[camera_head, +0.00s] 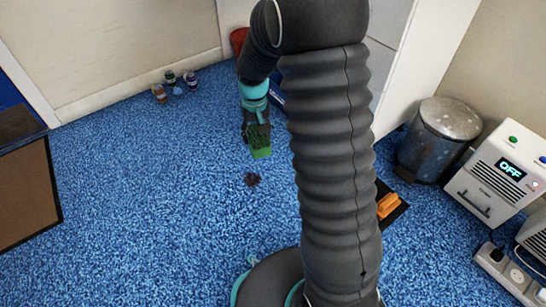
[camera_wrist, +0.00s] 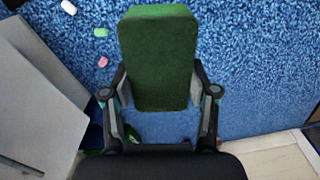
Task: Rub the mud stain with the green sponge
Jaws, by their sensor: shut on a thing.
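My gripper (camera_head: 256,128) is shut on the green sponge (camera_head: 261,146). It holds the sponge above the blue carpet. In the wrist view the sponge (camera_wrist: 158,55) stands out between the two fingers of my gripper (camera_wrist: 160,93). The dark brown mud stain (camera_head: 252,179) lies on the carpet, a little below the sponge in the head view. The stain does not show in the wrist view.
Several small bottles (camera_head: 174,84) stand by the back wall. An orange object (camera_head: 388,205) lies on a dark mat. Carpet around the stain is clear.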

